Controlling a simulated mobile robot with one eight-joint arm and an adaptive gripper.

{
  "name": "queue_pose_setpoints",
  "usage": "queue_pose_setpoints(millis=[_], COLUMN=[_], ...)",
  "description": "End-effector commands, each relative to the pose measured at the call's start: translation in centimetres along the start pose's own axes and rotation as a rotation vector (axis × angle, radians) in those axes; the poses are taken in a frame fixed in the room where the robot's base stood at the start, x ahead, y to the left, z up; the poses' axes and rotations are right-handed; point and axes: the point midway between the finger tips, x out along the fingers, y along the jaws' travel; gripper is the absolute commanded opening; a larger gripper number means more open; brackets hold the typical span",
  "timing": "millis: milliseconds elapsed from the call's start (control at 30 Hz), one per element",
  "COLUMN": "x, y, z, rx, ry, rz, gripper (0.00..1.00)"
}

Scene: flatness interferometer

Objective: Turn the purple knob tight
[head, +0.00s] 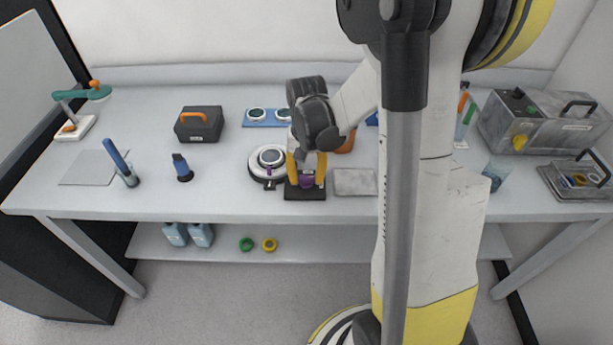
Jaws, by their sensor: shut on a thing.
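The purple knob (306,181) sits on a small black block (304,194) near the table's front edge, around the middle of the bench. My gripper (306,178) points down over it, with its yellow fingers on either side of the knob, and is shut on it. The fingers and wrist hide part of the knob, so its turn angle cannot be told. Just left of the block stands a round white and black instrument (257,164) with a shiny disc on top.
A grey flat plate (354,182) lies close right of the block. A blue tray with round pieces (267,124) lies behind. The bench (225,195) is clear at front left.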

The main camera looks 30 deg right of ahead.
Motion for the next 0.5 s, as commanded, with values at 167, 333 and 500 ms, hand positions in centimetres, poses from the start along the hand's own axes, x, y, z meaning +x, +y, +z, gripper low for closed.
queue_pose_setpoints(millis=[167,333,500], x=[0.04,0.02,-0.25], y=[0.02,0.01,0.01], z=[0.06,0.03,0.02], rx=[0.000,-0.001,-0.001], ry=[-0.001,-0.001,0.000], rz=[0.000,0.000,0.000], gripper=[0.63,0.63,0.63])
